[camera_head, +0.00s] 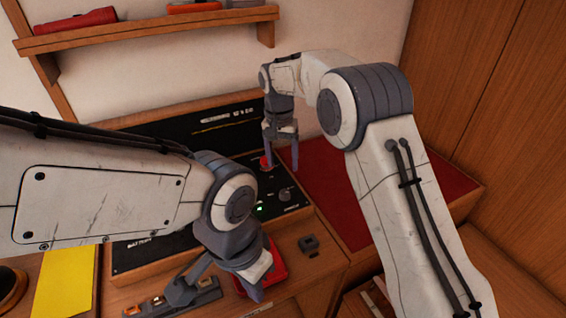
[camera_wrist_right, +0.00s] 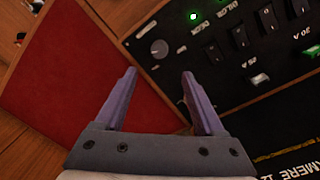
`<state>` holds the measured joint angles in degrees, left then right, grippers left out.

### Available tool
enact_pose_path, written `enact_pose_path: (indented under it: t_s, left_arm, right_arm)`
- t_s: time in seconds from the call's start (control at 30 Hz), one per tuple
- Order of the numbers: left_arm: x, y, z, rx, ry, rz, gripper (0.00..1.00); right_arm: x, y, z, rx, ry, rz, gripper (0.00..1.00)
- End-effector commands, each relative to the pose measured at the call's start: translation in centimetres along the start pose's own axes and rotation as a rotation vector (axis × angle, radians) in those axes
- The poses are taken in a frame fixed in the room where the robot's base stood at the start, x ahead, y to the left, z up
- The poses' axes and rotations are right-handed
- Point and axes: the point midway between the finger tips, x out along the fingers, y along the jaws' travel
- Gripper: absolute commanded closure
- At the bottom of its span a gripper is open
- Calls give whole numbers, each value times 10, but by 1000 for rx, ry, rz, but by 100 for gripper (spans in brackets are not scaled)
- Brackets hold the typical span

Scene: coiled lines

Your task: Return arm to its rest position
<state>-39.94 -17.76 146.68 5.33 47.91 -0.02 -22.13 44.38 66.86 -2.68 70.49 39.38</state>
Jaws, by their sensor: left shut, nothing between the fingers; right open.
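My right gripper (camera_head: 281,165) is open and empty, pointing down over the right part of the black switch panel (camera_head: 150,252). In the right wrist view, its two fingers (camera_wrist_right: 158,76) stand apart in front of the panel (camera_wrist_right: 270,85), with a round knob (camera_wrist_right: 160,48) beyond the gap. My right arm (camera_head: 400,190) arches from the lower right across the red surface. My left arm (camera_head: 100,205) comes in from the left, and my left gripper (camera_head: 256,292) is shut and empty, low over a red tray (camera_head: 277,268) at the desk's front. The arm hides part of the panel.
A red surface (camera_head: 325,190) lies right of the panel; it fills the left of the right wrist view (camera_wrist_right: 70,75). A small dark block (camera_head: 308,244) and a yellow sheet (camera_head: 65,283) lie in front.

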Motion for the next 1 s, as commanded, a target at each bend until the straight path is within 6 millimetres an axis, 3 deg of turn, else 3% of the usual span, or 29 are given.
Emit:
enact_pose_path:
  t_s: [0.23,0.37,0.57,0.7,1.0]
  left_arm:
    - [0,0,0,0,0,0,100]
    - [0,0,0,0,0,0,100]
    - [0,0,0,0,0,0,100]
    - [0,0,0,0,0,0,100]
    - [0,0,0,0,0,0,100]
  right_arm:
    - [-1,0,2,-7,0,-1,29]
    - [-14,1,23,-67,1,-11,29]
    - [-46,14,98,-277,6,-48,29]
    - [-58,36,157,-438,11,-74,29]
    - [-48,107,276,-762,28,-123,29]
